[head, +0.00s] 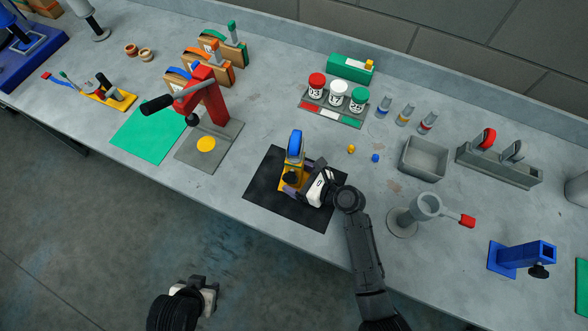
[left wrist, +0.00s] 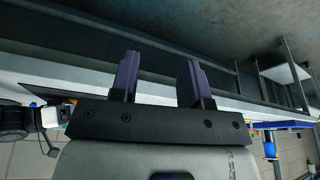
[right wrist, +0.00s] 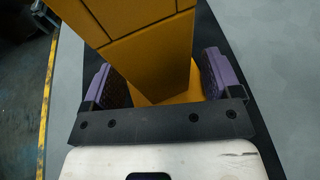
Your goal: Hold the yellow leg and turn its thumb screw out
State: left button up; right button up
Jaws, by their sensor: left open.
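The yellow leg (head: 297,163) stands on the black mat (head: 262,200), with a blue piece (head: 295,143) at its top. A dark thumb screw (head: 291,177) shows on its near side. My right gripper (head: 304,180) is at the leg, reaching in from the right. In the right wrist view, the yellow leg (right wrist: 150,50) rises between its purple fingers, which stand wide apart with dark gaps beside the leg. My left gripper (head: 212,287) is low over the floor, off the table. In the left wrist view, its fingers (left wrist: 160,80) are apart with nothing between them.
A red press (head: 209,97) stands left of the mat, beside a green mat (head: 150,132). Small yellow (head: 351,149) and blue (head: 375,158) pieces lie right of it. A grey bin (head: 423,160), grey holder (head: 402,222) and blue clamp (head: 515,257) stand farther right.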

pick_arm(q)
jog(key=shift+a, duration=0.15)
pick_arm(e)
jog(key=c, duration=0.7)
pick_arm(q)
jog(key=shift+o, duration=0.7)
pick_arm(e)
jog(key=shift+c, duration=0.3)
pick_arm(q)
jog(key=shift+o, duration=0.8)
jog(key=shift+w+d, duration=0.2)
jog(key=shift+o, duration=0.6)
jog(key=w+d+r+m+t+y, duration=0.1)
jog(key=w+d+m+t, duration=0.1)
jog(key=w+m, duration=0.4)
jog(key=shift+w+d+r+m+t, duration=0.2)
jog(key=shift+d+m+t, duration=0.2)
jog(key=shift+m+t, duration=0.5)
jog(key=m+t+h, duration=0.6)
jog(key=m+t, duration=0.4)
jog(key=m, duration=2.2)
send_near(289, 181)
jog(key=x, duration=1)
jog(key=shift+w+f, duration=0.15)
jog(key=shift+w, duration=0.1)
jog(key=shift+c, duration=0.2)
jog(key=c, duration=0.9)
